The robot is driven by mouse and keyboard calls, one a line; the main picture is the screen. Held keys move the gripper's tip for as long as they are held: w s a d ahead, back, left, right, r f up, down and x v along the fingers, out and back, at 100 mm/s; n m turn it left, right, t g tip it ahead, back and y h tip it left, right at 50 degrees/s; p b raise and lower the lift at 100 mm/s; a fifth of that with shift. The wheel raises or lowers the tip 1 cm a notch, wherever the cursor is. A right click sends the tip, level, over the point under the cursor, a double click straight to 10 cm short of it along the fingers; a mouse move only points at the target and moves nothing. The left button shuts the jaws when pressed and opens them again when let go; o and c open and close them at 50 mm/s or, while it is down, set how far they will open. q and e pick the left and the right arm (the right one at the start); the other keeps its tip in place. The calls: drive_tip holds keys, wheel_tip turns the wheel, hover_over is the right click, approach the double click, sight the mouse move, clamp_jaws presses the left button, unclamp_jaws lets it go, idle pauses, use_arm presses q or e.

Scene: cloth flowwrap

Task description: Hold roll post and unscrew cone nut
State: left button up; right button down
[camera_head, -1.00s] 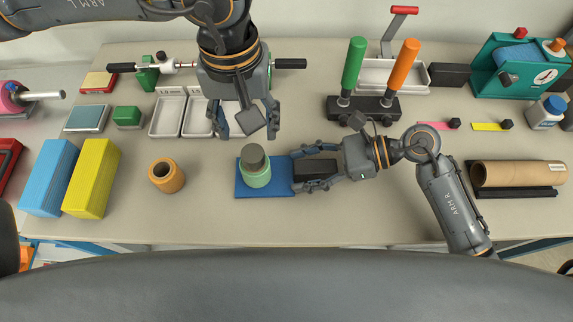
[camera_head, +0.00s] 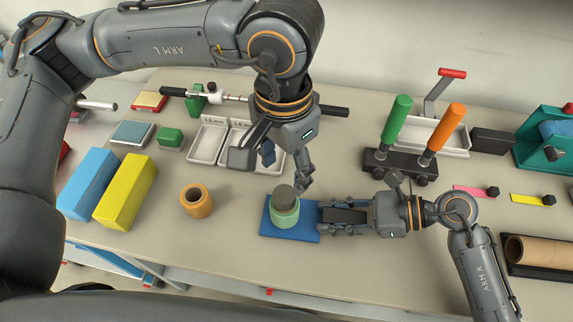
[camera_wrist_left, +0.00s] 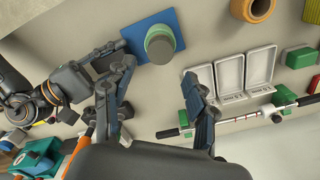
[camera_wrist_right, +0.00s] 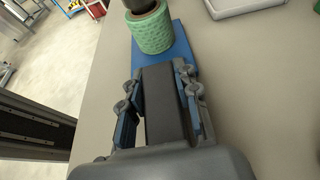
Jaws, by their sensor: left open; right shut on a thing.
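The roll post stands on a blue plate (camera_head: 312,232); a light green roll (camera_head: 285,213) sits around it and the dark grey cone nut (camera_head: 284,193) tops it. In the left wrist view the grey top (camera_wrist_left: 161,49) and green roll show near the top centre. My right gripper (camera_head: 345,215) is shut on a black block (camera_wrist_right: 163,105) at the plate's right end. My left gripper (camera_head: 284,168) is open and empty, fingers pointing down, just behind the nut and apart from it. In the right wrist view the nut is cut off at the top edge.
An orange ring (camera_head: 197,200) stands left of the plate. Blue (camera_head: 88,184) and yellow (camera_head: 125,191) blocks lie further left. White trays (camera_head: 208,143) are behind. A black stand (camera_head: 400,163) with green and orange handles is behind my right gripper. The table front is clear.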

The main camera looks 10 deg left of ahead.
sight(284, 194)
use_arm(q)
drive_tip(key=shift+m, duration=0.8)
drive_tip(key=shift+f, duration=0.3)
wheel_tip(284, 194, down, 7)
drive_tip(key=shift+f, duration=0.2)
